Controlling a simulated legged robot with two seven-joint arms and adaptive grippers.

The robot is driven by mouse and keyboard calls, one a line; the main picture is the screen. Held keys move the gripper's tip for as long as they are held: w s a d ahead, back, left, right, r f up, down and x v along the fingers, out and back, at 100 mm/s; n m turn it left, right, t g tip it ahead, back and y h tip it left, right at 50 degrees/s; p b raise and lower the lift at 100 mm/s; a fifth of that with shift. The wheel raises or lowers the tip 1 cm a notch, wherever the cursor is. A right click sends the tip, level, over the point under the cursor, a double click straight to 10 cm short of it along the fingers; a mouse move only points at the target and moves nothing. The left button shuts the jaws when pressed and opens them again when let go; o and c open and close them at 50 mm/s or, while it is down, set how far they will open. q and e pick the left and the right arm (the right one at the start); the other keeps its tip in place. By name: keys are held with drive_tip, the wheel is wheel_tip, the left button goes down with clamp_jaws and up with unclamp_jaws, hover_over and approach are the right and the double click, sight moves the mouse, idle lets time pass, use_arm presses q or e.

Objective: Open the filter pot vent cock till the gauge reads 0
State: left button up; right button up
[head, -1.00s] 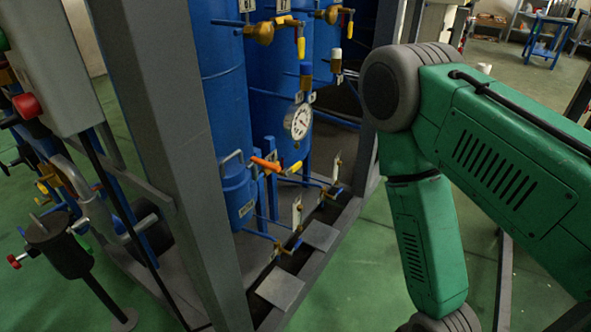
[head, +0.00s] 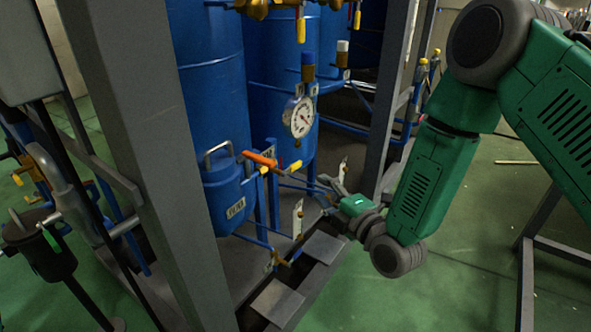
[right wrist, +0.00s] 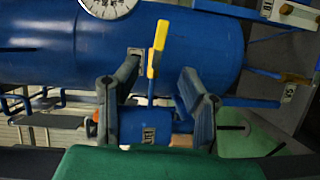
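The filter pot (head: 225,197) is a small blue pot with a wire handle and label, low in the frame. An orange lever (head: 260,158) and a yellow lever (head: 293,167) sit to its right; I cannot tell which is the vent cock. The white-faced gauge (head: 302,117) hangs above them, its reading too small to tell. My right gripper (head: 332,186) is right of the yellow lever, apart from it. In the right wrist view it is open (right wrist: 155,105), with a yellow lever (right wrist: 157,48) showing between its fingers. My left gripper is not in view.
Grey frame posts (head: 135,150) stand left and right of the blue vessels (head: 210,80). More yellow-handled valves (head: 300,28) are above. Thin blue pipes and label plates (head: 298,218) lie below the levers. Green floor (head: 450,270) is open at right.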

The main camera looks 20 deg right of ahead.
sight(297, 168)
drive_tip(key=b+x, duration=0.1)
drive_tip(key=x, duration=0.3)
drive_tip(key=b+x, duration=0.1)
drive_tip(key=x, duration=0.3)
drive_tip(key=b+x, duration=0.1)
drive_tip(key=x, duration=0.3)
drive_tip(key=shift+d+f, duration=0.2)
drive_tip(key=shift+d, duration=0.2)
drive_tip(key=shift+w+a, duration=0.3)
drive_tip(key=shift+w, duration=0.1)
drive_tip(key=shift+d, duration=0.15)
drive_tip(key=shift+c, duration=0.4)
